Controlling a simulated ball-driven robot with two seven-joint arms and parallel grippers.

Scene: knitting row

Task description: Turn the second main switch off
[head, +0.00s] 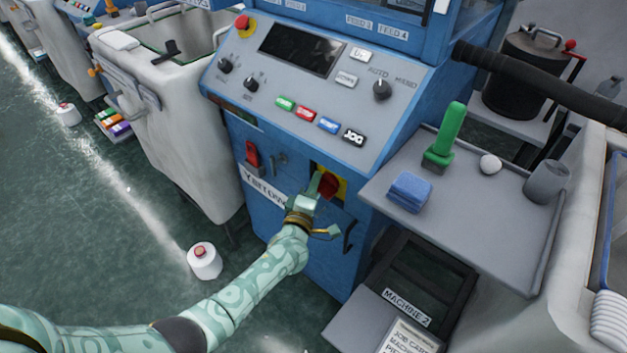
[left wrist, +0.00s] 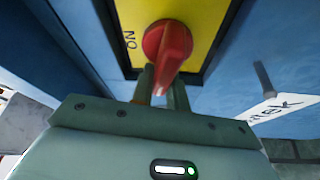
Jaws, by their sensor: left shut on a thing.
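The main switch is a red rotary knob (head: 328,184) on a yellow plate (head: 341,188), low on the front of the blue machine (head: 290,225). In the left wrist view the red knob (left wrist: 168,45) stands out from the yellow plate (left wrist: 196,14), with the word ON beside it on the left. Its grip part points toward my gripper. My left gripper (head: 316,187) is shut on the knob; in the left wrist view its fingers (left wrist: 161,86) lie either side of the grip part. Any OFF mark is hidden. My right gripper is not in view.
A red switch (head: 252,155) sits left of the knob, and a sloped control panel (head: 310,75) above it. A grey shelf (head: 480,225) with a green-handled tool (head: 447,135) and blue cloth (head: 409,190) juts out at right. A white cone (head: 204,261) stands on the floor.

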